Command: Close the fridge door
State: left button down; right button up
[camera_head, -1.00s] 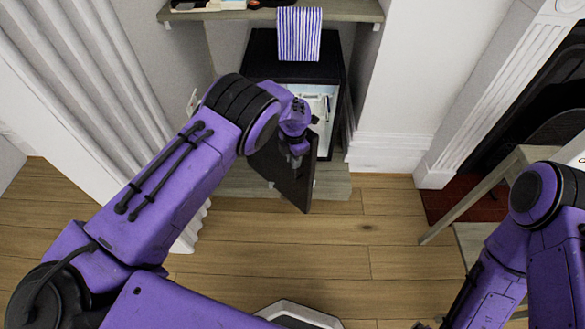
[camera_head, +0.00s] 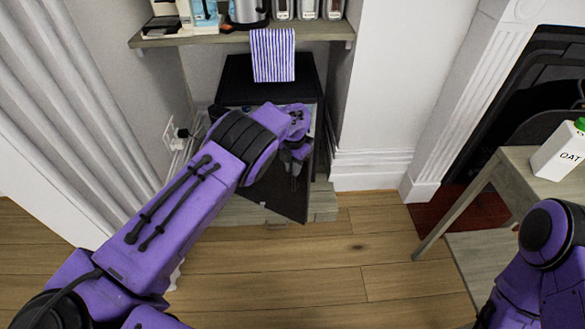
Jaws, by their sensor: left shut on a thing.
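The small black fridge (camera_head: 237,82) stands under a shelf, in a recess by the wall. Its dark door (camera_head: 283,200) is swung out, partly open, in front of the fridge. Only a sliver of the pale interior shows, at the right; my arm and the door hide the rest. My left gripper (camera_head: 295,168) reaches over from the left and is shut on the fridge door near its upper part. The fingertips are small and partly hidden. My right gripper is out of view; only part of my right arm shows at the lower right.
A striped cloth (camera_head: 273,55) hangs from the shelf (camera_head: 205,38) over the fridge. A kettle (camera_head: 248,12) and jars stand on the shelf. At the right, a wooden table (camera_head: 520,170) holds an oat carton (camera_head: 562,150) near a fireplace. The wooden floor (camera_head: 320,265) in front is clear.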

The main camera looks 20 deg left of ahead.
pick_arm(q)
jog(key=shift+s+d+f, duration=0.15)
jog(key=shift+d, duration=0.2)
jog(key=c, duration=1.1)
grip_release()
jog(key=shift+c, duration=0.2)
jog(key=shift+d, duration=0.1)
jog(key=r, duration=0.3)
jog(key=r+p, duration=0.1)
jog(key=r, duration=0.3)
jog(key=r+p, duration=0.1)
jog(key=r, duration=0.2)
jog(key=shift+a+r, duration=0.25)
jog(key=shift+r, duration=0.1)
